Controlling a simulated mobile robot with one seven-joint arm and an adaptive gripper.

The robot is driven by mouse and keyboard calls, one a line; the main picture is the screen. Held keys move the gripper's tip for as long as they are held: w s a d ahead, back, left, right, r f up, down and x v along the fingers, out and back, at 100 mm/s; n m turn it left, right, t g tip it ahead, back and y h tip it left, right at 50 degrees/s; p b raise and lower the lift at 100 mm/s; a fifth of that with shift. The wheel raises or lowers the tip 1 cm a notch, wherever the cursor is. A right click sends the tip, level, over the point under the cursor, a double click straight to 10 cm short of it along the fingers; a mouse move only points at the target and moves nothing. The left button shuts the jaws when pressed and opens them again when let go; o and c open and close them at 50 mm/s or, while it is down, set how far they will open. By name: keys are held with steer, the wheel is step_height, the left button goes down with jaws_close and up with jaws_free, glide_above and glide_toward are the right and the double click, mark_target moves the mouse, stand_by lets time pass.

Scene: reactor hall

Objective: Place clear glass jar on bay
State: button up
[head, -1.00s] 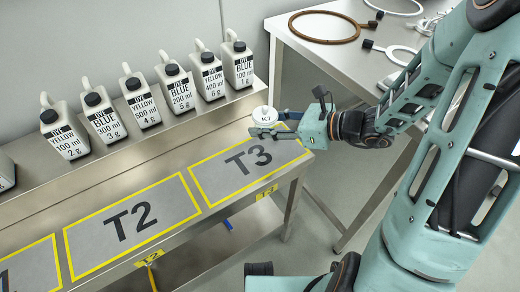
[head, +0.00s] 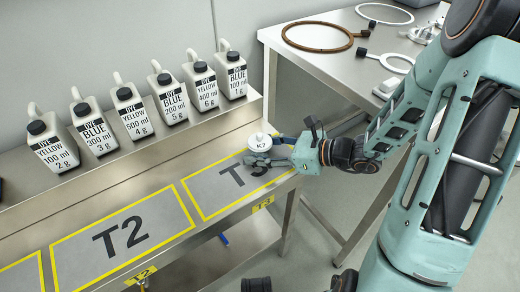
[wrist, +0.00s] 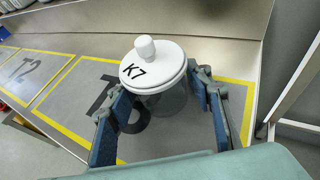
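The clear glass jar has a white knobbed lid marked K7. It is upright at the jaws of my gripper in the head view (head: 260,141), and its clear body (wrist: 168,104) shows under the lid in the wrist view. My gripper (head: 268,152) reaches in from the right, with one finger on each side of the jar; it appears shut on it. In the wrist view my gripper's dark blue pads (wrist: 166,92) flank the glass. The jar is over bay T3 (head: 213,193), a grey panel with a yellow border. Whether its base touches the panel is hidden.
Bay T2 (head: 90,262) lies empty to the left. Several labelled dye bottles (head: 172,98) stand in a row on the raised shelf behind the bays. A steel table (head: 336,70) at the right holds a brown ring (head: 316,30) and pale rings.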

steer(key=shift+o, duration=0.4)
steer(key=shift+r, duration=0.1)
steer(key=shift+d+r, duration=0.1)
steer(key=shift+r, duration=0.15)
steer(key=p+v, duration=0.2)
steer(key=v, duration=0.4)
steer(key=shift+s+d, duration=0.1)
steer(key=shift+d, duration=0.15)
steer(key=shift+s+d+r, duration=0.15)
steer(key=shift+s+d, duration=0.05)
steer(key=shift+d, duration=0.1)
steer(key=shift+s, duration=0.1)
